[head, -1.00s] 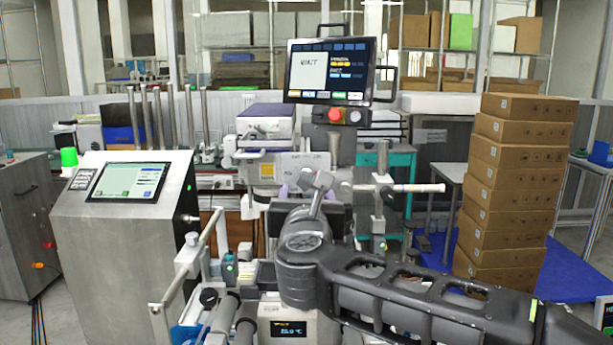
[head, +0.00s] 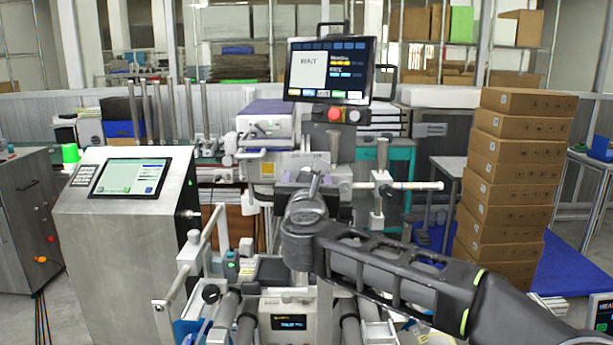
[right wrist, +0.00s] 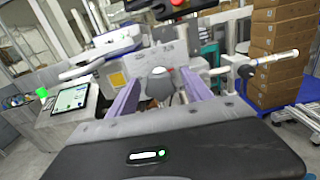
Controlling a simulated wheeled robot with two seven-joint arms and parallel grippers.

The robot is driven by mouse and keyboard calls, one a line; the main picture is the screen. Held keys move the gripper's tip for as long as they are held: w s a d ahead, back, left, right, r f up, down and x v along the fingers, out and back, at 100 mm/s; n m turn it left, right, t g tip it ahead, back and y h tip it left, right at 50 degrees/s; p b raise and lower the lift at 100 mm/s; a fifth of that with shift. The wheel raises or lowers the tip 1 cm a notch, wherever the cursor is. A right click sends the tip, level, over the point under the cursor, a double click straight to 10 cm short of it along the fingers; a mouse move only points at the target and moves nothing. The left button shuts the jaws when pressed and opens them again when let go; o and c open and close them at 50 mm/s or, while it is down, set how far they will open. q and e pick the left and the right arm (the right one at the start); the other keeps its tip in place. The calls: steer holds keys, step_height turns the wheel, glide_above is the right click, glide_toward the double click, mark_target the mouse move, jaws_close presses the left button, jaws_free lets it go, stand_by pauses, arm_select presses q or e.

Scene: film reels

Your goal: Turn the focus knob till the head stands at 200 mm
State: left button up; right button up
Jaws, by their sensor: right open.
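The right wrist view shows a grey rounded knob (right wrist: 158,73), apparently the focus knob, on the front of the pale machine head. My right gripper (right wrist: 160,84) is open, with its two purple fingers on either side of the knob and gaps visible between. I cannot tell how far the knob reaches between the fingers. In the head view my right gripper (head: 307,183) is before the machine head (head: 265,128), and my wrist hides the knob. A monitor (head: 328,70) above reads WAIT; its smaller figures are unreadable. My left gripper is out of view.
A metal cabinet with a touchscreen (head: 130,178) stands at left. A horizontal rod on a stand (head: 410,186) juts out right of the gripper. A red stop button (head: 335,114) sits below the monitor. Stacked cartons (head: 515,180) stand at right.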

jaws_close()
stand_by(0.8)
